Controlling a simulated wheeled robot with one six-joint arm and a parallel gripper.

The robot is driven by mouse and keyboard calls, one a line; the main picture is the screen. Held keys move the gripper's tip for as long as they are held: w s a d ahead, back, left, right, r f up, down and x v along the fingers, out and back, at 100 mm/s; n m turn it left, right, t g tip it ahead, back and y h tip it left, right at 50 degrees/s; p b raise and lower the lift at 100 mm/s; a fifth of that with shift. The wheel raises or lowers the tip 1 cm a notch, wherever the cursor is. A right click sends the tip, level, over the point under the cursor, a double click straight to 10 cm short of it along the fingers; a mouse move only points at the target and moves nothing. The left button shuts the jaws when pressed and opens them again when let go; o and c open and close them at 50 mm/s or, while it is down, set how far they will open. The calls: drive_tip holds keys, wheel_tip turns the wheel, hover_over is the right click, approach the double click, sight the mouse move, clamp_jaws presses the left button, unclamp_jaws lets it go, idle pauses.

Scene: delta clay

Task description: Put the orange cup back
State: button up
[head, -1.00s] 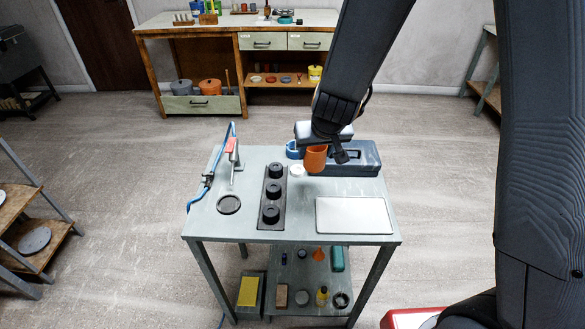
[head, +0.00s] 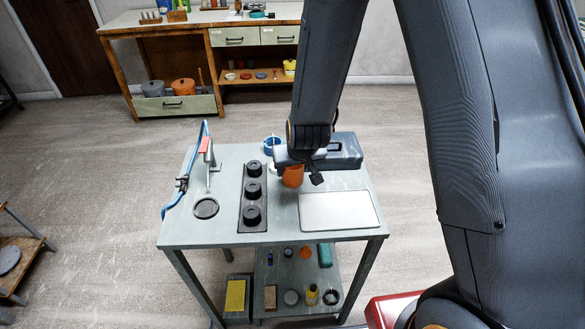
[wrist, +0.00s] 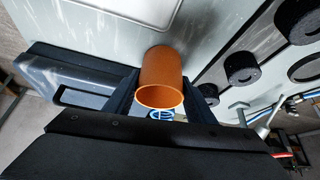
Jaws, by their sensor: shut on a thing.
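The orange cup (head: 293,177) is between the fingers of my gripper (head: 298,166), over the back middle of the grey worktable (head: 220,235). In the wrist view the cup (wrist: 162,70) sits between both dark fingers (wrist: 160,100), with its open rim facing the camera. My gripper is shut on it. The head view does not clearly show whether the cup's base touches the table. A black rack (head: 253,208) with three round black holders stands left of the cup. My gripper partly hides a small white item (head: 273,168) beside the cup.
A blue cup-like item (head: 271,144) and a dark grey case (head: 347,150) stand behind my gripper. A pale flat panel (head: 340,211) lies at front right. The lower shelf holds several small items.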

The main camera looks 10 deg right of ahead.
drive_tip(key=shift+f, duration=0.1)
drive_tip(key=shift+f, duration=0.15)
drive_tip(key=o, duration=1.1)
drive_tip(key=shift+o, duration=0.2)
